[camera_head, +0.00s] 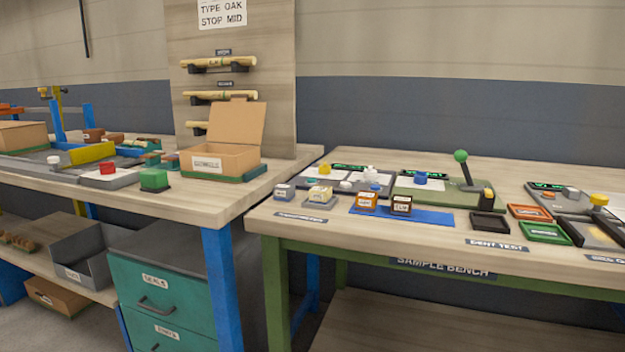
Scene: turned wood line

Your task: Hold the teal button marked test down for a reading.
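No mark reading "test" is legible on any button. A green to teal block-shaped button (154,178) sits on a dark base at the front edge of the left bench. A red button (108,167) on a grey plate is to its left. My gripper is not in view, and nothing is seen touching these buttons.
The left bench (222,204) holds an open cardboard box (220,158). The right bench (400,232) holds small labelled blocks on a blue mat (425,216), a lever with a green ball (460,156) and several trays. A teal drawer unit (165,290) stands below the left bench.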

